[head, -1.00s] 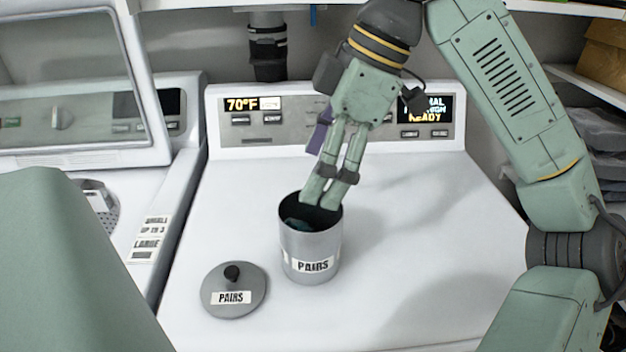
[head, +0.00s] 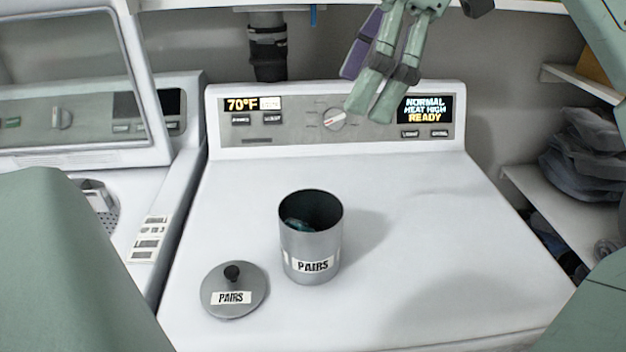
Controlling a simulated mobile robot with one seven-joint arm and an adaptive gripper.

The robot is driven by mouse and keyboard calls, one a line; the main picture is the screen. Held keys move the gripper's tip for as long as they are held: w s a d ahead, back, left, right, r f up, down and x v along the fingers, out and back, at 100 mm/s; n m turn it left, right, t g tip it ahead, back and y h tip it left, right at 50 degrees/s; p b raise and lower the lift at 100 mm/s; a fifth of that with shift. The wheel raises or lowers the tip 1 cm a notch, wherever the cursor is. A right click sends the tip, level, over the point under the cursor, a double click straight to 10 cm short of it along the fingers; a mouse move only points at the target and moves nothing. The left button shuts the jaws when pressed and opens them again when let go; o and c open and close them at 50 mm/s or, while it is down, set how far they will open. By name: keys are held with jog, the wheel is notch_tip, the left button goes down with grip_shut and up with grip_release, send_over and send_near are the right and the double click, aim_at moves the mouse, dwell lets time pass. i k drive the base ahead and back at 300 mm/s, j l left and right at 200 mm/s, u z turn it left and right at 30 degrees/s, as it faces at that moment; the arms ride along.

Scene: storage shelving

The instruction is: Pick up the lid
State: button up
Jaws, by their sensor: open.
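The lid (head: 250,283) is a round grey disc with a dark knob (head: 232,272) and a "PAIRS" label. It lies flat on the white machine top, to the front left of the canister. The grey canister (head: 327,245), also labelled "PAIRS", stands upright and uncovered, with something dark teal inside. My gripper (head: 368,108) is open and empty, high in front of the machine's control panel, well above and to the right of the lid. Its fingers point down.
The dryer-like machine top (head: 420,230) is clear right of the canister. Its control panel (head: 290,125) rises at the back. A second machine with a raised glass lid (head: 70,70) stands at left. Shelves with folded dark cloth (head: 590,150) are at right.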

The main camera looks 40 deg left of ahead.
aim_at(233, 288)
jog(key=k, duration=1)
